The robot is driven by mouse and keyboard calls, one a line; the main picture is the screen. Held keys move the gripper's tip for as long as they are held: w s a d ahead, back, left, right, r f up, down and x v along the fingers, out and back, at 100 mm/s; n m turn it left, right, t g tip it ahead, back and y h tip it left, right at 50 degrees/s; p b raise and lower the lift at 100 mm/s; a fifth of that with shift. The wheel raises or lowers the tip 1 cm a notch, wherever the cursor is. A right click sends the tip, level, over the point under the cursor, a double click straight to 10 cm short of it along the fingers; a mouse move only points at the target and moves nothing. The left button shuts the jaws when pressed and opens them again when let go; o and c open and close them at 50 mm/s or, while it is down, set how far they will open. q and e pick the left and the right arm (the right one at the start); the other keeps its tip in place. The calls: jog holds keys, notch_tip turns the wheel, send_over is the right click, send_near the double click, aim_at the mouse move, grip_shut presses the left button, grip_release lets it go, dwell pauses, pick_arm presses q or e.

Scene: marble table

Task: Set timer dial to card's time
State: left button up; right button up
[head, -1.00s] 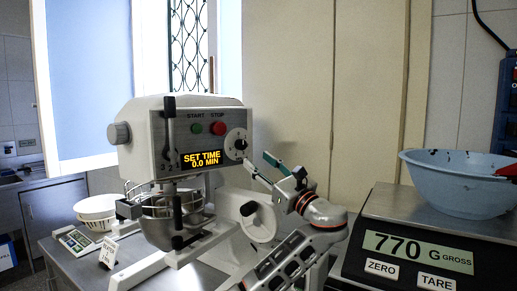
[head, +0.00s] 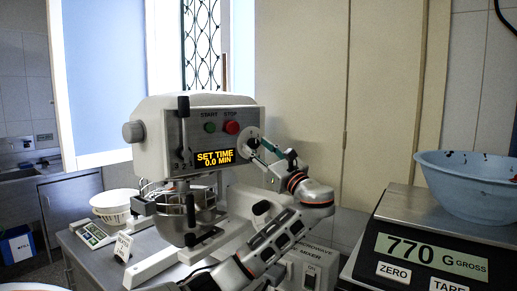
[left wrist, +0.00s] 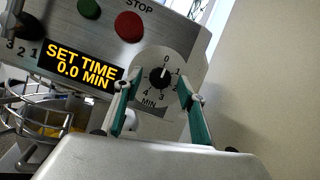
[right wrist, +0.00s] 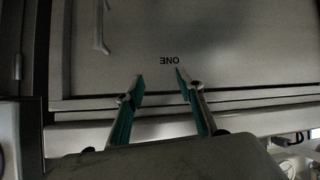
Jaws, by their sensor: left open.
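The timer dial (head: 250,142) is a round white plate on the mixer's front panel. In the left wrist view its black knob (left wrist: 160,77) has a light mark pointing to 0 at the top, with numbers up to 4 around it. The display (head: 215,158) reads SET TIME 0.0 MIN. A small white card (head: 124,246) stands by the mixer's base; its text is too small to read. My left gripper (left wrist: 158,78) is open, its fingertips either side of the knob; contact is unclear. My right gripper (right wrist: 161,78) is open and empty, facing a grey panel marked ONE.
A green START button (head: 210,127) and red STOP button (head: 231,127) sit close above the display. The mixer bowl (head: 178,216) stands below the head. A scale (head: 425,255) reading 770 G carries a blue bowl (head: 470,185) at right. A small scale (head: 92,234) stands at left.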

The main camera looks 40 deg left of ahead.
pick_arm(q)
jog(key=c, duration=1.1)
